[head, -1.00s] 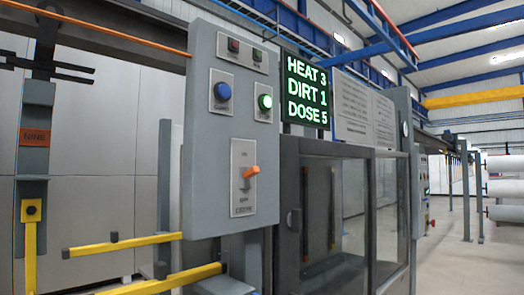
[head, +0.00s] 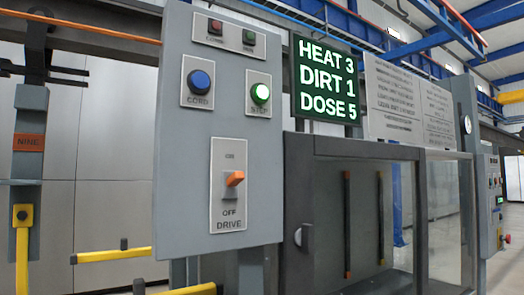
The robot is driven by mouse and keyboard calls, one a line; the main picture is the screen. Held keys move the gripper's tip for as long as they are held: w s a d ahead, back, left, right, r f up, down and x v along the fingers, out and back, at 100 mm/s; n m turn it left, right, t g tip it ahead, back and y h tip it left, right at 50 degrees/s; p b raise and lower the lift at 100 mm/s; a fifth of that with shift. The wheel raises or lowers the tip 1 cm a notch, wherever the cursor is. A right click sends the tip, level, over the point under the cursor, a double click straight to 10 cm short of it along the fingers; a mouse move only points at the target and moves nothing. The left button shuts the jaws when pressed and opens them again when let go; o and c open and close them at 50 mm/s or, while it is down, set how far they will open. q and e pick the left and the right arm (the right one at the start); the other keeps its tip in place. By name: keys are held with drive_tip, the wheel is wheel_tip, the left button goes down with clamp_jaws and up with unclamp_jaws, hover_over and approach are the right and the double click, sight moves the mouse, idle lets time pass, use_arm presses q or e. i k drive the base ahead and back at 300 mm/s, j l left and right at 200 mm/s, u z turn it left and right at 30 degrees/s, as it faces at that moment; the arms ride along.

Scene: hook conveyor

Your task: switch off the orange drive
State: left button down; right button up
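The orange drive switch (head: 235,178) is a small lever on a pale plate in the lower half of the grey control panel (head: 175,150). The plate reads "ON" above the lever, "OFF" below it and "DRIVE" at the bottom. The lever sticks out from the plate nearer the "ON" mark; its exact setting is hard to tell. Neither of my grippers is in the head view.
A screen (head: 326,80) reads HEAT 3, DIRT 1, DOSE 5. A glazed cabinet (head: 300,165) stands right; yellow bars (head: 110,255) jut out lower left.

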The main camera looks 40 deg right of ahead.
sight(235, 178)
drive_tip(key=k+l, duration=0.1)
drive_tip(key=l, duration=1.3)
drive_tip(key=k+l, duration=0.15)
drive_tip(key=l, duration=0.55)
